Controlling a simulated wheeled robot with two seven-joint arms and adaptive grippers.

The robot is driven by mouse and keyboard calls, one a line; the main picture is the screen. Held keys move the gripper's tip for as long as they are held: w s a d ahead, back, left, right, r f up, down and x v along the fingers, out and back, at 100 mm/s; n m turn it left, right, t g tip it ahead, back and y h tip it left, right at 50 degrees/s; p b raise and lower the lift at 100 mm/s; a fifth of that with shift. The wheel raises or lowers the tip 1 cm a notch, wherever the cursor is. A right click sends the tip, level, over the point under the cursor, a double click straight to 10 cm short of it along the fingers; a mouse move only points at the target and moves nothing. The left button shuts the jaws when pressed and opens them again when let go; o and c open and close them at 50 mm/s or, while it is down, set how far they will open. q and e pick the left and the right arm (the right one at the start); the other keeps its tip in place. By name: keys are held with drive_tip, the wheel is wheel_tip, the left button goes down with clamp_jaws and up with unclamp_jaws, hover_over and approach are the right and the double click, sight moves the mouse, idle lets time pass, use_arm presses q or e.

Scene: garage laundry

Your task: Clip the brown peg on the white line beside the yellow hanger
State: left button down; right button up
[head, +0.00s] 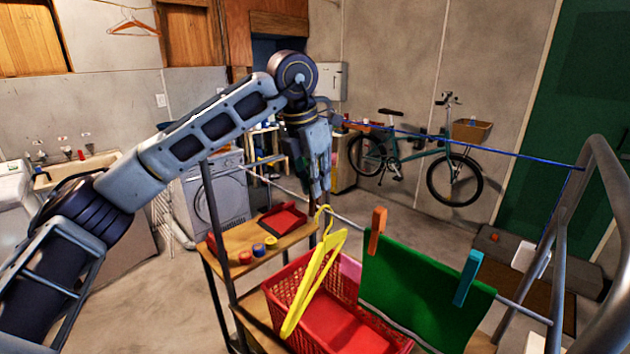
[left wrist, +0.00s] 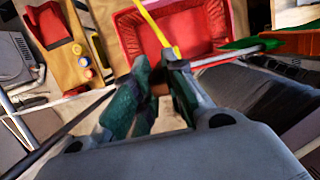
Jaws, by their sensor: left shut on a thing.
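My left gripper (head: 322,190) points down just above the white line (head: 345,217), close to the yellow hanger (head: 315,280), which hangs by its hook. In the left wrist view its fingers (left wrist: 158,72) are shut on the brown peg (left wrist: 160,88), of which only a small brown part shows between them. The hanger (left wrist: 157,30) lies just beyond the fingertips there. The white line (left wrist: 225,58) passes by the fingers; whether the peg touches it I cannot tell. My right gripper is not in view.
A green cloth (head: 415,295) hangs right of the hanger, with an orange peg (head: 376,232) and a teal peg (head: 467,277). A red basket (head: 285,298) sits below. A blue line (head: 490,148) runs behind. A wooden shelf (head: 285,241) holds a red tray (head: 283,218).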

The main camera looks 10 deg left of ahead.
use_arm(q)
drive_tip(key=shift+f+b, duration=0.3)
drive_tip(key=shift+f, duration=0.35)
drive_tip(key=c, duration=1.4)
unclamp_jaws()
drive_tip(key=shift+r, duration=0.15)
drive_tip(key=shift+r, duration=0.2)
drive_tip(key=shift+v, duration=5.8)
